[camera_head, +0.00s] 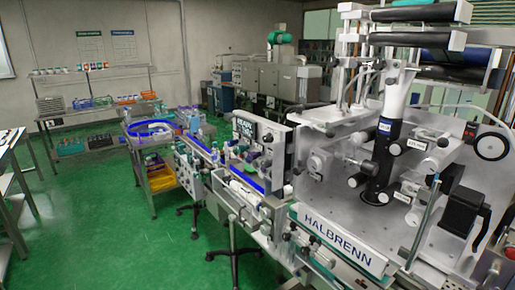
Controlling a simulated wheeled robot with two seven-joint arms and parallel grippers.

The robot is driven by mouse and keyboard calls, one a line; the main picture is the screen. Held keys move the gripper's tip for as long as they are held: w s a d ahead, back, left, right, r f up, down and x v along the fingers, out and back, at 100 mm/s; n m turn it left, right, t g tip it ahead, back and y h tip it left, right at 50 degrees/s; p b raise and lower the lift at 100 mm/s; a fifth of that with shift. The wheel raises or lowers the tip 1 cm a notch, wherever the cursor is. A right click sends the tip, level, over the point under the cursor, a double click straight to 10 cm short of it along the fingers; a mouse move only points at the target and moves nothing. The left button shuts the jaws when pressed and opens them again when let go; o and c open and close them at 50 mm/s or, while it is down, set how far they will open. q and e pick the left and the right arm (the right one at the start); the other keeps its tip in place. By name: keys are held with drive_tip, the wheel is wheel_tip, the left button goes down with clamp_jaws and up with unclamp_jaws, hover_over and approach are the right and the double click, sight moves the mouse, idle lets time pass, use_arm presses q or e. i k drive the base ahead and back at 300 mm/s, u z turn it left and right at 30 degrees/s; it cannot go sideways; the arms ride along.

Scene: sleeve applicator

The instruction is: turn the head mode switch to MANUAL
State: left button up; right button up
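The sleeve applicator (420,235) fills the right side of the head view, with a front plate lettered HALBRENN (338,240). Small dark knobs or buttons (292,237) sit along its front left edge, below and left of that plate. Their labels are too small to read, so I cannot tell which one is the head mode switch or how it is set. A black column (384,160) with a white upper part stands in the middle of the machine. Neither of my grippers shows in this view.
A conveyor (247,180) with blue edges runs from the machine to a round blue-rimmed table (150,130). Stocked shelves (88,105) are at the back left. Green floor (110,235) is clear at the front left.

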sight(268, 137)
drive_tip(key=z, duration=0.1)
drive_tip(key=k, duration=0.45)
drive_tip(key=u, duration=0.9)
drive_tip(key=i, duration=1.3)
drive_tip(key=z, duration=0.85)
